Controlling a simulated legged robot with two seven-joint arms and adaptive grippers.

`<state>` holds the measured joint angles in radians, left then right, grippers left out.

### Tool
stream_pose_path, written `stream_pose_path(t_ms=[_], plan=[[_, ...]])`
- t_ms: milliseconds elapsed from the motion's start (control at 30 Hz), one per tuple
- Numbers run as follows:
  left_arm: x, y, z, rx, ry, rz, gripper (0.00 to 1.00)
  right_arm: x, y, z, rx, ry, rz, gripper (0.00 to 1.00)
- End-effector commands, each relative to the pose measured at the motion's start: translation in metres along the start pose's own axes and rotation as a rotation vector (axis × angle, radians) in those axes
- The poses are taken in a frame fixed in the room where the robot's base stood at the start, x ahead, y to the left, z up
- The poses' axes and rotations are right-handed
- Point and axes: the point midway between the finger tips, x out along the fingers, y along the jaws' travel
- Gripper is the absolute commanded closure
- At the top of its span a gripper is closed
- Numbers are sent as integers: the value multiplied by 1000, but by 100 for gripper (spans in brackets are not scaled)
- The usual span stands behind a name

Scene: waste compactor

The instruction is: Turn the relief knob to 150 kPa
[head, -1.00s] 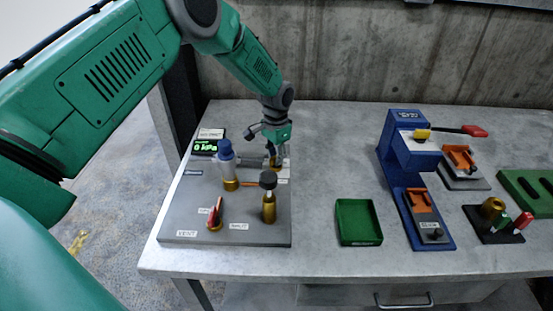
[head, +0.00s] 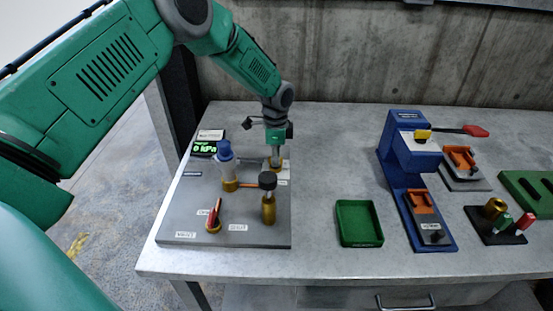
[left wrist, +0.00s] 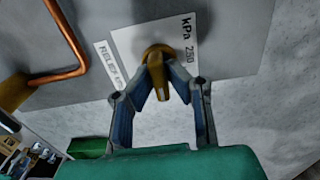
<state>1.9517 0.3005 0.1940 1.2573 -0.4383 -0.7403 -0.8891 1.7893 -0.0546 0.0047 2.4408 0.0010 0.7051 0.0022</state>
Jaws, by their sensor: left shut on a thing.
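The relief knob (left wrist: 158,72) is a brass knob on a round base, beside a white label reading "kPa" and "250" in the left wrist view. My left gripper (left wrist: 160,84) is shut on it, with one finger on each side. In the head view my left gripper (head: 275,152) points down over the back right of the grey panel (head: 190,228) and hides most of the knob. The green display (head: 204,148) at the panel's back left reads 0 kPa. My right gripper is in neither view.
A blue-capped fitting (head: 225,160), a black-topped brass valve (head: 268,200) and a red lever (head: 214,215) stand on the panel close to my left gripper. A green tray (head: 359,223) and a blue press (head: 400,160) stand to the right. Bare table lies between.

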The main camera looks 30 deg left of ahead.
Motion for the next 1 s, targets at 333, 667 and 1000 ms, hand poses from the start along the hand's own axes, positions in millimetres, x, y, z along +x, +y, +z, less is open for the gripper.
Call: stream_pose_path(t_ms=[333,667,1000], plan=[[-4,-5,-1,24,5,-14,100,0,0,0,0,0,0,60],[-4,-4,-1,23,4,-12,68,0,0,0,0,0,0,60],[-8,-2,0,23,3,-6,68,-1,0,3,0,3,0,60]])
